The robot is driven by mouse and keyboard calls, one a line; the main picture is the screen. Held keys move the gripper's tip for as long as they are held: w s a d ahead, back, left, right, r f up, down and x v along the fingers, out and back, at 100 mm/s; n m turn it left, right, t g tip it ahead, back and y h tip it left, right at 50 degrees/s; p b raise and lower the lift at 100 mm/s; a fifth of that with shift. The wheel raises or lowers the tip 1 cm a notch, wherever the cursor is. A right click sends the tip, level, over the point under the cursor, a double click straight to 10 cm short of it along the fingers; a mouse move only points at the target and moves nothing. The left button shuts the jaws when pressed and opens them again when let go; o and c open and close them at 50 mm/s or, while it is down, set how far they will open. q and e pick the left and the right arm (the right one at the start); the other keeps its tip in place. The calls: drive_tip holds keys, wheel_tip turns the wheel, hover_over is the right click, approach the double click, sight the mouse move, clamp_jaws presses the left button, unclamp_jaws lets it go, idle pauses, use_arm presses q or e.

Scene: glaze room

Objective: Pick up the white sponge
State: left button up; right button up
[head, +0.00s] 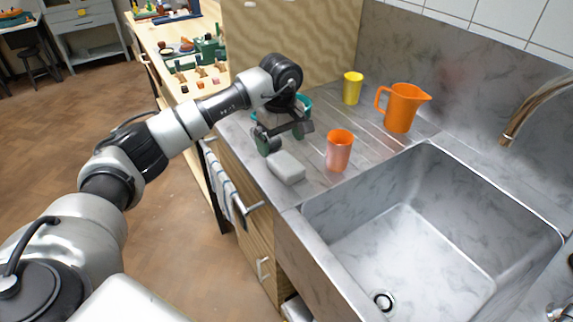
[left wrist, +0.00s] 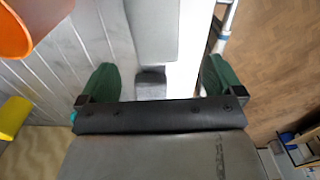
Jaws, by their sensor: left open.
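The white sponge (head: 286,167) is a pale block lying on the grey metal drainboard (head: 315,181), near its front edge and left of the sink. My left gripper (head: 286,138) is open just behind the sponge, with its green fingertips pointing down. In the left wrist view, the sponge (left wrist: 153,30) lies ahead of the gap between the open fingers (left wrist: 160,82). Nothing is held between them. My right gripper is not seen.
An orange-pink cup (head: 339,151) stands close right of the sponge. Behind are an orange jug (head: 402,108), a yellow cup (head: 352,88) and a teal item (head: 307,103) partly hidden by my arm. The sink (head: 420,240) is empty. A striped towel (head: 222,184) hangs in front.

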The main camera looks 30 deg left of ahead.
sight(285, 161)
use_arm(q)
drive_tip(key=shift+f, duration=0.85)
drive_tip(key=f, duration=0.2)
drive_tip(key=d+f+p, duration=0.1)
drive_tip(key=f, duration=0.1)
drive_tip(key=shift+f, duration=0.65)
drive_tip(key=c, duration=1)
drive_tip(key=shift+r, duration=0.15)
drive_tip(key=shift+r, duration=0.6)
drive_tip(key=r, duration=0.3)
drive_tip(key=shift+d+b, duration=0.2)
drive_tip(key=shift+b, duration=0.2)
drive_tip(key=d+r+b, duration=0.1)
drive_tip(key=d+r, duration=0.5)
drive_tip(key=d, duration=0.5)
drive_tip(key=shift+s+r+b, duration=0.3)
drive_tip(key=shift+b, duration=0.05)
